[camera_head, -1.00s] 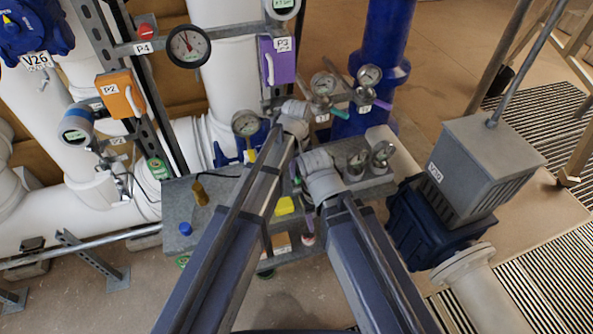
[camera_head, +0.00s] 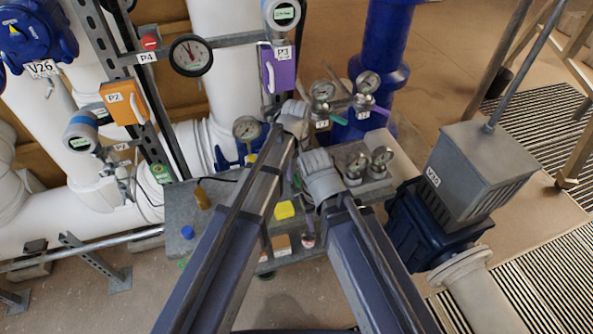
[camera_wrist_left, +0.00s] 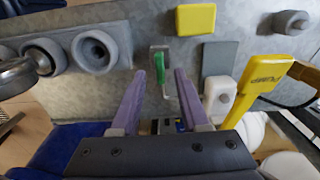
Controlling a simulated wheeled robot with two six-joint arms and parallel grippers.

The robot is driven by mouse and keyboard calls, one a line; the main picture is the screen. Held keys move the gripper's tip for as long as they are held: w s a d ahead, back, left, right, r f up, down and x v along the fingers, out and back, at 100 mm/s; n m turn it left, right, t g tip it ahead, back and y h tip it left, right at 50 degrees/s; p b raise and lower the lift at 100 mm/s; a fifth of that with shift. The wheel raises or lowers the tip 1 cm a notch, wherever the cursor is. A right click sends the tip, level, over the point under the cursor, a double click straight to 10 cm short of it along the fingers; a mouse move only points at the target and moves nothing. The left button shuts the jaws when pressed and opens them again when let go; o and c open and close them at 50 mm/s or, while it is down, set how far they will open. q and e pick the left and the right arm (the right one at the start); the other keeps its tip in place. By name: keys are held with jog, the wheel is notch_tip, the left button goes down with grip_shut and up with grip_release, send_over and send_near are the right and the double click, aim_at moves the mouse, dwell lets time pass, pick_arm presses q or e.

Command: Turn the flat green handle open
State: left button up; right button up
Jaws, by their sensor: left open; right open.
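A flat green handle (camera_wrist_left: 159,68) shows in the left wrist view, on a small grey mount against a grey surface, with a thin bent metal piece beside it. My left gripper (camera_wrist_left: 160,82) is open, its two purple fingers on either side of the handle's line, with clear gaps. I cannot tell the depth between fingertips and handle. In the head view my arms cover this spot and the left gripper's fingers are hidden. Another green handle (camera_head: 338,119) shows below a gauge there. My right gripper is hidden behind its own arm.
Gauges (camera_head: 382,158) stand right of my arms. A grey box (camera_head: 482,168) stands farther right.

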aim_at(296, 179)
pick_arm(q)
notch_tip(296, 179, up, 6)
jog(key=p, duration=0.4)
jog(key=shift+f, duration=0.25)
pick_arm(e)
notch_tip(296, 179, up, 6)
jog(key=shift+f, duration=0.25)
pick_arm(q)
jog(key=shift+a, duration=0.1)
jog(key=s+a+m, duration=0.4)
jog(key=s+a, duration=0.8)
jog(key=a, duration=0.5)
jog(key=s+d+f+m+b, duration=0.1)
jog(key=s+d+f, duration=0.1)
jog(key=d, duration=0.3)
jog(key=s+d+f+m+y+b, duration=0.1)
jog(key=s+d+f+m+b, duration=0.1)
jog(key=d, duration=0.4)
jog(key=shift+s+d+m, duration=0.2)
jog(key=shift+s+m, duration=0.1)
jog(key=shift+s, duration=0.35)
pick_arm(e)
notch_tip(296, 179, down, 4)
